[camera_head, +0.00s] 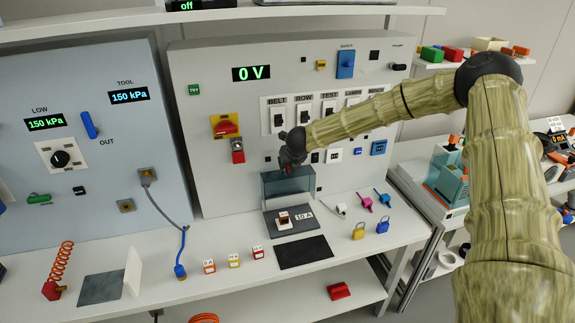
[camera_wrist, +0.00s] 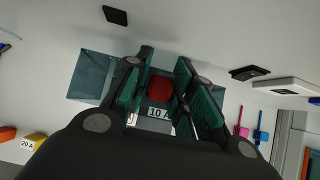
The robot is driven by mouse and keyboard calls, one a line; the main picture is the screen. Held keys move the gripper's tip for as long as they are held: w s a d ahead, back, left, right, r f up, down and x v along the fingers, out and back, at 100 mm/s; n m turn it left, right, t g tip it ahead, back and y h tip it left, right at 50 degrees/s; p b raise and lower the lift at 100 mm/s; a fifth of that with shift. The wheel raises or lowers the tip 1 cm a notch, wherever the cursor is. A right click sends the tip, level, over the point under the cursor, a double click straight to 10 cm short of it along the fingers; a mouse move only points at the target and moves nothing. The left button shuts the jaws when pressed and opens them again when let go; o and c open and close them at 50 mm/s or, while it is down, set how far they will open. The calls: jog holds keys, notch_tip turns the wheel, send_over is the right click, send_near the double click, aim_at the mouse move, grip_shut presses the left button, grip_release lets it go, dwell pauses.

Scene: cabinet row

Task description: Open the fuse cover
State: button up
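The fuse cover (camera_head: 288,189) is a clear teal box against the lower panel, above the bench; it also shows in the wrist view (camera_wrist: 88,77). My gripper (camera_head: 288,166) is at the cover's top edge in the head view. In the wrist view my gripper (camera_wrist: 165,62) has its fingers apart, in front of the cover. A red block (camera_wrist: 160,88) shows between them, above a "10 A" label; I cannot tell whether they touch it. A fuse (camera_head: 284,219) sits on the grey plate below the cover, beside a "10 A" label (camera_head: 303,216).
Loose fuses (camera_head: 233,261) stand at the bench front left. A dark mat (camera_head: 303,252) lies before the plate. Padlocks (camera_head: 359,231) and tags (camera_head: 366,203) lie to the right.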

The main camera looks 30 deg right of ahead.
jog(key=shift+o, duration=0.7)
jog(key=shift+s+f, duration=0.2)
jog(key=shift+f, duration=0.4)
jog(key=shift+w+d, duration=0.1)
jog(key=shift+r, duration=0.2)
jog(key=shift+r, duration=0.25)
jog(key=v, duration=1.1)
jog(key=shift+r, duration=0.2)
